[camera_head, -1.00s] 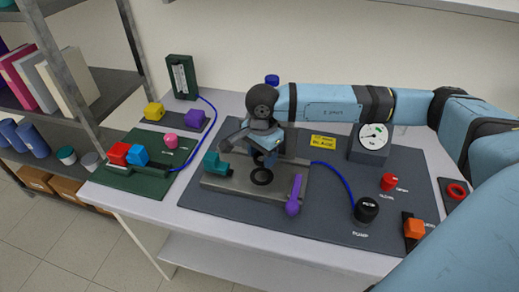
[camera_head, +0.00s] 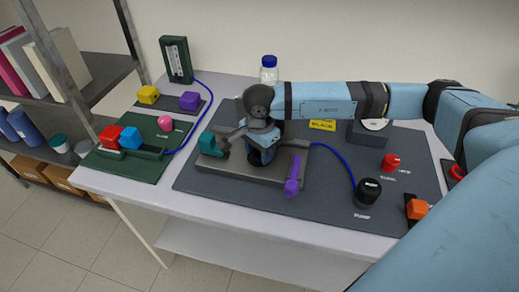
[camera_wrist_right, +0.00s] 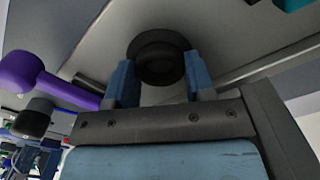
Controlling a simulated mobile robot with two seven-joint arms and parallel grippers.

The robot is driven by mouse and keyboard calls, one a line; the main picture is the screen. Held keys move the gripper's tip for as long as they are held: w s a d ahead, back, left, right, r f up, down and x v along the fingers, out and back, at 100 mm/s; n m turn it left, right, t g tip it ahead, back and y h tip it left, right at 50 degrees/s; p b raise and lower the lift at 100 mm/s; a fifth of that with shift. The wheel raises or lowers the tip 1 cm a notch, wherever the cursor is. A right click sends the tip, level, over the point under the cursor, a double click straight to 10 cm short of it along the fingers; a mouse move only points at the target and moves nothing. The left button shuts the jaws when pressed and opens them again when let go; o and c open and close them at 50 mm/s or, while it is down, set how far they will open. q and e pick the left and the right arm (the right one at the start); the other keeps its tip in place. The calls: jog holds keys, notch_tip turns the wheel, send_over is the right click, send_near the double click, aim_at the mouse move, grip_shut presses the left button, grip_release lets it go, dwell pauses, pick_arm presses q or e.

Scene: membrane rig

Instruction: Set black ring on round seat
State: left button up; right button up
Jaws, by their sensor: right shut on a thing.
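The black ring (camera_wrist_right: 160,68) is held between the two blue fingertips of my right gripper (camera_wrist_right: 162,82) in the right wrist view. The dark round seat (camera_wrist_right: 156,40) on the grey plate shows just behind the ring and partly hidden by it. In the head view my right gripper (camera_head: 261,140) points down over the middle of the metal plate (camera_head: 235,170), with a dark round shape (camera_head: 259,158) under its fingers. Ring and seat overlap there, and I cannot tell whether they touch. My left gripper is not in view.
A teal block (camera_head: 207,143) stands left of the gripper and a purple handle (camera_head: 292,178) to its right, both close. A black pump knob (camera_head: 368,190), red button (camera_head: 390,161) and orange block (camera_head: 417,208) are at the right. A blue hose (camera_head: 335,163) curves across the mat.

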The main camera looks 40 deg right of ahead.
jog(key=shift+f, duration=0.1)
dwell(0.7)
jog(key=o, duration=1)
notch_tip(320, 180, up, 14)
jog(key=shift+f+b, duration=0.1)
jog(key=shift+b, duration=0.5)
